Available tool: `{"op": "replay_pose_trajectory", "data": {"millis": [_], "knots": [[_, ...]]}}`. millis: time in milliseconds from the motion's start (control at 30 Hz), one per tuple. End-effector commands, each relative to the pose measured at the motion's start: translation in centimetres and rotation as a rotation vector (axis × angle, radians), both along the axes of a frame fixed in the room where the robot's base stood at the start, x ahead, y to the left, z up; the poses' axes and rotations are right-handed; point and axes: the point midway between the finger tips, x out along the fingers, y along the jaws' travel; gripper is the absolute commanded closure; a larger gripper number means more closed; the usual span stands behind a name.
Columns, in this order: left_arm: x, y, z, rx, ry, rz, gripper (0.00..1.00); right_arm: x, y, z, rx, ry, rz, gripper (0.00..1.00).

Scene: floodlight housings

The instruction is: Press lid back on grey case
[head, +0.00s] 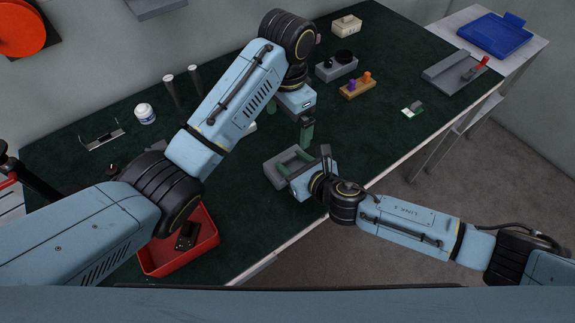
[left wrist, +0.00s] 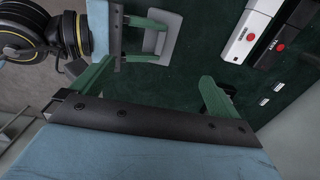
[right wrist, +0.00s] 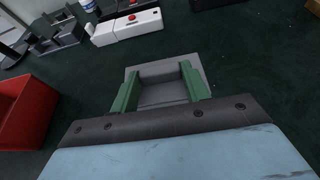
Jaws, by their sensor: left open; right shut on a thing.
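The grey case (head: 273,173) sits on the dark green mat near the front edge. In the right wrist view the case (right wrist: 162,92) looks like an open-topped grey box with a recessed inside. My right gripper (head: 293,164) is shut on the case, its green fingers at opposite sides. The case also shows in the left wrist view (left wrist: 153,42), beside my right gripper. My left gripper (head: 289,122) is open and empty above the mat, behind the case, with its fingers wide apart in the left wrist view (left wrist: 155,88). I cannot identify a separate lid.
A red bin (head: 208,240) stands at the front left. A white box (right wrist: 127,27) with a red button lies behind the case. The mat right of the case is mostly clear.

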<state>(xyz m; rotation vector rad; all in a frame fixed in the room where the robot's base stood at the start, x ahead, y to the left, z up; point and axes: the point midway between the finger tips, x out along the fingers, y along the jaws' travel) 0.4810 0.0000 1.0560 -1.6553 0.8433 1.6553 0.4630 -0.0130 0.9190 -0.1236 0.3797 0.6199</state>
Motion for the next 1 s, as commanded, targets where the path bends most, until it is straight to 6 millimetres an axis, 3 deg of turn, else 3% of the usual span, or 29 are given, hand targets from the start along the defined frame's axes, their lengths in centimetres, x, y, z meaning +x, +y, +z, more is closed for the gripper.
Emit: {"op": "replay_pose_trajectory", "data": {"millis": [367, 533, 800, 1000], "knots": [[0.3, 0.0, 1.4, 0.000, -0.010, -0.002, 0.00, 0.0, 0.0, 0.0, 0.000, 0.001, -0.001, 0.95], [0.2, 0.2, 3.3, 0.006, -0.007, 0.000, 0.00, 0.0, 0.0, 0.0, 0.000, 0.001, -0.001, 0.95], [0.2, 0.1, 8.5, 0.002, -0.007, 0.000, 0.00, 0.0, 0.0, -0.1, 0.000, 0.001, -0.001, 0.95], [0.1, 0.1, 11.1, 0.001, -0.003, 0.001, 0.00, 0.0, 0.0, -0.1, 0.000, 0.001, -0.001, 0.95]]}}
